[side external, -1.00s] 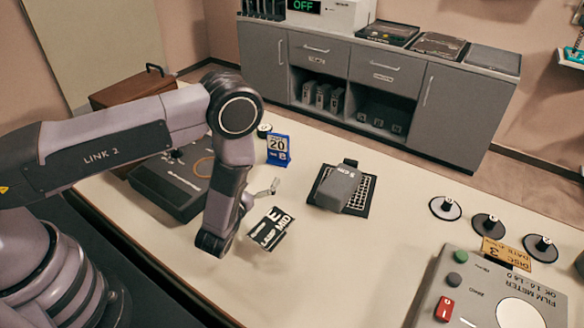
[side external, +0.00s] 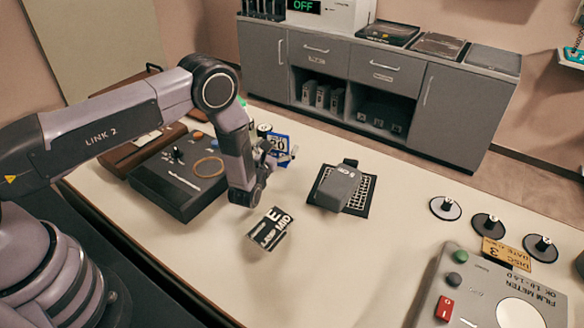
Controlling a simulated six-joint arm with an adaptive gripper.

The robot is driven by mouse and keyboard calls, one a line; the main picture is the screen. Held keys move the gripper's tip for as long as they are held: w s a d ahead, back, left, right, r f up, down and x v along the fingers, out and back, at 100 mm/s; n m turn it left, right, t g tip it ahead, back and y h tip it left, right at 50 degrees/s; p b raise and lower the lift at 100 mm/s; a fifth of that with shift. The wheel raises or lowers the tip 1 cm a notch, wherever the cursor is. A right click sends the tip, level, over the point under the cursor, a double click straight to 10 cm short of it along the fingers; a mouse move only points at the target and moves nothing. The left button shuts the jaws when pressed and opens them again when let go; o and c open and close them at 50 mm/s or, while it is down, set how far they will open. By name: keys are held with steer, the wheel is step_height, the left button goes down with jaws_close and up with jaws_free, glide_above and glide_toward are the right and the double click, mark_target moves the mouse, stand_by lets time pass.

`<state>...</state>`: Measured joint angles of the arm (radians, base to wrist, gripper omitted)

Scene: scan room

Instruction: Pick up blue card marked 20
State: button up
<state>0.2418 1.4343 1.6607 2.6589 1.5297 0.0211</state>
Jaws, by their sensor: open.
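The blue card (side external: 281,140), with a white panel marked 20, stands upright on the table behind my gripper. Part of its front and lower portion is hidden by the gripper. My gripper (side external: 285,157) is open, with its fingers right in front of the card in the picture. I cannot tell whether the fingers touch the card or lie around it.
A dark control box (side external: 180,188) stands left of my gripper. A black and white card (side external: 270,229) lies in front. A grey device (side external: 338,187) sits on a black grid plate to the right. Several discs and a film meter (side external: 500,290) stand farther right.

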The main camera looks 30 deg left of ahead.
steer(key=c, duration=1.3)
